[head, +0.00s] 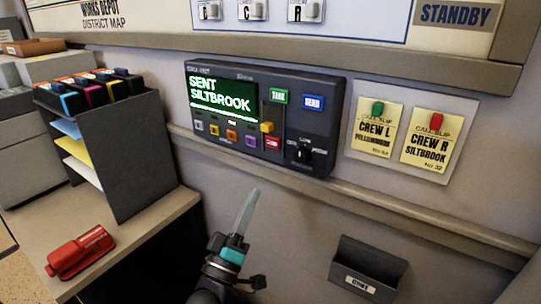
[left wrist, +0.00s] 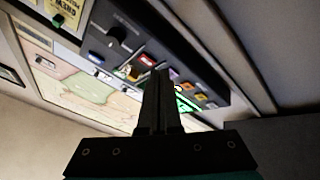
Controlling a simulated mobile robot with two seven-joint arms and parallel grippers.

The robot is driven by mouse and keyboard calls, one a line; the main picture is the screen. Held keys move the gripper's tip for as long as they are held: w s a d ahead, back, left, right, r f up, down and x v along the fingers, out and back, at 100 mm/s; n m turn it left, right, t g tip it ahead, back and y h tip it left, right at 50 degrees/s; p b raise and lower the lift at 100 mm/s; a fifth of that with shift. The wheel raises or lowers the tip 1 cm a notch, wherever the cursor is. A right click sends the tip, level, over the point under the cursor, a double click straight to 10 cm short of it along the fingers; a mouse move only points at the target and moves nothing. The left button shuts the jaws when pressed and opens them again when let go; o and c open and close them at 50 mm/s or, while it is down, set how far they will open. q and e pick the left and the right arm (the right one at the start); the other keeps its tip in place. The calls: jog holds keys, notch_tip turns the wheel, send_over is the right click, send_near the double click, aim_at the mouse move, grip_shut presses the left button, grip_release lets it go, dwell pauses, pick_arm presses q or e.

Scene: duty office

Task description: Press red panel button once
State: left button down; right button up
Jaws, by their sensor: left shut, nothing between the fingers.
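The dark call panel (head: 313,128) is mounted on the wall, with a lit screen (head: 222,98) reading "SENT SILTBROOK". Its small red button (head: 272,143) is at the lower middle, below a yellow slider knob (head: 267,127). My left gripper (head: 252,194) is shut and empty, below the panel and apart from it in the head view. In the left wrist view the panel (left wrist: 160,30) appears turned over, and the red button (left wrist: 147,60) shows just beyond the shut fingertips (left wrist: 161,74). My right gripper is not in view.
Two call slips (head: 425,146) hang to the right. A wall bin (head: 368,268) is lower right. A red stapler (head: 80,251) and file rack (head: 125,150) are left.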

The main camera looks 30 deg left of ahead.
aim_at(273, 143)
pick_arm(q)
jog(key=s+r+n+t+y+b, duration=0.1)
jog(key=s+r+n+t, duration=0.1)
jog(key=r, duration=0.6)
jog(key=shift+s+a+n+t, duration=0.3)
jog(key=shift+s+a+t, duration=0.15)
jog(key=shift+s, duration=0.3)
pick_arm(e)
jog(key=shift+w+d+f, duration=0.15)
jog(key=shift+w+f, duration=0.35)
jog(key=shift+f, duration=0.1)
pick_arm(q)
jog(key=shift+d, duration=0.1)
jog(key=shift+w+d+b, duration=0.2)
jog(key=shift+w+b, duration=0.55)
jog(key=shift+w, duration=1.5)
jog(key=shift+w+d+b, duration=0.15)
jog(key=shift+w+b, duration=0.6)
jog(key=shift+w, duration=1.45)
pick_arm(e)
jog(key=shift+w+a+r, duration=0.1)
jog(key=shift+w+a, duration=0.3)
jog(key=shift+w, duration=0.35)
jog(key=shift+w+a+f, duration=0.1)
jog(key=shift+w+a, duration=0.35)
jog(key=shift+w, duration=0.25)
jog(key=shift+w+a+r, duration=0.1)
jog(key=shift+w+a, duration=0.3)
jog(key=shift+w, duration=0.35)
